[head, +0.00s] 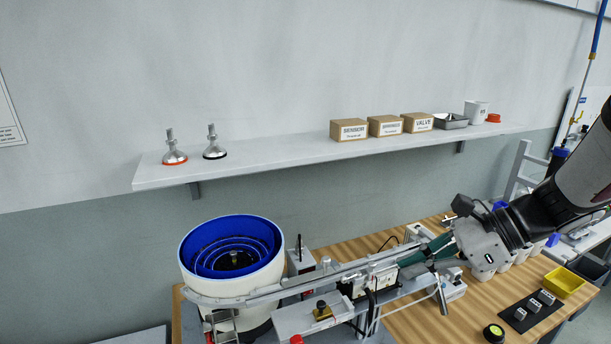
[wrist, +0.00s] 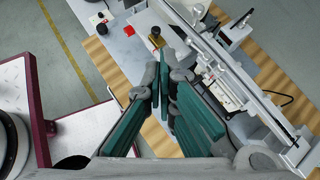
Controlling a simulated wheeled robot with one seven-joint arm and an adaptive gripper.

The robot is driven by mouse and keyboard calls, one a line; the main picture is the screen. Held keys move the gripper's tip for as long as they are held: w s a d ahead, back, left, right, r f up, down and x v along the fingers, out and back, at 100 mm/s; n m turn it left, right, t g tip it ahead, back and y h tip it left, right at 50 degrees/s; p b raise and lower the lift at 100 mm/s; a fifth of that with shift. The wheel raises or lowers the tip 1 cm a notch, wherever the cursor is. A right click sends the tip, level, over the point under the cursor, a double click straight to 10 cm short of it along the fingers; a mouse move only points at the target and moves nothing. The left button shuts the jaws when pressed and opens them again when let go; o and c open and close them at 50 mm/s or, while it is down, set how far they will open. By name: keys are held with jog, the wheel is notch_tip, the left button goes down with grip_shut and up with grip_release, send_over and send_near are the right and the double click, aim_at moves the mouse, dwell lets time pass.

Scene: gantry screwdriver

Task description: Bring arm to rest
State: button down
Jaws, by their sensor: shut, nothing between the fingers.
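My gripper (head: 424,256) is at the right of the head view, held over the wooden bench (head: 400,322) beside the feeder's rail (head: 345,268). Its green-padded fingers point left and show in the wrist view (wrist: 163,65), where they come together at the tips. The gripper is shut and empty. In the wrist view the bench and the rail lie beyond the fingers. Whether the fingers touch anything on the bench cannot be told.
A blue-lined bowl feeder (head: 232,258) stands left of the gripper. A wall shelf (head: 270,160) above carries boxes and two levelling feet. Grey floor (wrist: 78,25) shows past the bench.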

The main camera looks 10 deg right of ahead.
jog(key=s+a+r+n+h, duration=0.2)
jog(key=s+r+n+h, duration=0.2)
jog(key=n, duration=0.7)
jog(key=s+a+r+n+t+h, duration=0.1)
jog(key=s+r+n+h, duration=0.3)
jog(key=s+n, duration=0.5)
jog(key=shift+s+a+n+t+h, duration=0.3)
jog(key=shift+a+n+h, duration=0.4)
jog(key=shift+a+n, duration=0.3)
jog(key=shift+d+r, duration=0.1)
jog(key=shift+d, duration=0.1)
